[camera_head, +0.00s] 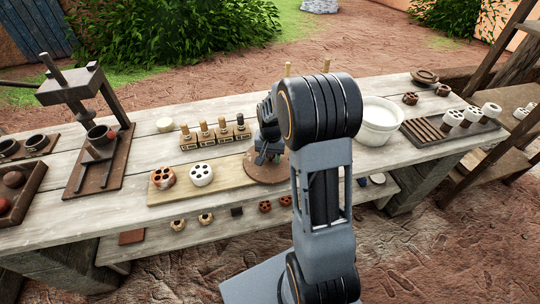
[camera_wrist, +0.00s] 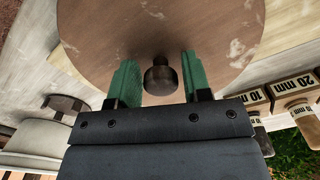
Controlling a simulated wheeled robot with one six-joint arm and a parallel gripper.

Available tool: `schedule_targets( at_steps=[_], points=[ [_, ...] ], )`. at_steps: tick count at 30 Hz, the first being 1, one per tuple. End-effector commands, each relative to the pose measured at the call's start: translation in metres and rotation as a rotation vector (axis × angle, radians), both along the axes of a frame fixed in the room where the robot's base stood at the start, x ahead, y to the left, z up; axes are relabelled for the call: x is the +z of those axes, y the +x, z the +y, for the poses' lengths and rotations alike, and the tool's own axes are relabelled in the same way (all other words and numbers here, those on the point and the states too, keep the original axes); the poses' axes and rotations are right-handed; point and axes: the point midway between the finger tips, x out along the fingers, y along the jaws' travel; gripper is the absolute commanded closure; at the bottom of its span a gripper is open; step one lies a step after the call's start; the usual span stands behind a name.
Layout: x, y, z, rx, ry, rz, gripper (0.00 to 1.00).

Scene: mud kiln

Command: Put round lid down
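The round lid (camera_head: 268,172) is a flat brown disc over the right end of a pale board. In the wrist view the lid (camera_wrist: 215,35) fills the upper middle, with a dark round knob (camera_wrist: 161,78) standing from it. My gripper (camera_wrist: 162,75) has its green fingers on either side of the knob, with narrow gaps showing between knob and fingers. In the head view my gripper (camera_head: 264,154) is just above the lid, partly hidden by my wrist. Whether the lid lies fully on the board or table is hard to tell.
A white bucket (camera_head: 378,125) stands right of the lid. Left are a pale board (camera_head: 178,195) with perforated pieces, a rack of labelled stamps (camera_head: 197,141) behind it, and a press (camera_head: 75,90). A slatted tray (camera_head: 424,131) lies far right.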

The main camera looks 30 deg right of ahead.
Motion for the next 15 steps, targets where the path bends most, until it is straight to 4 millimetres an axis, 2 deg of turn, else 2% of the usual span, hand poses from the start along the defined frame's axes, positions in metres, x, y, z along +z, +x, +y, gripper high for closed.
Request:
schedule_targets(
  at_steps=[1,4,11,15],
  points=[
    [0.0,0.0,0.0,0.0,0.0,0.0,0.5],
    [0.0,0.0,0.0,0.0,0.0,0.0,0.41],
    [0.001,0.0,0.0,0.0,0.0,0.0,0.41],
    [0.011,0.001,0.0,0.0,-0.001,-0.003,0.41]
  ],
)
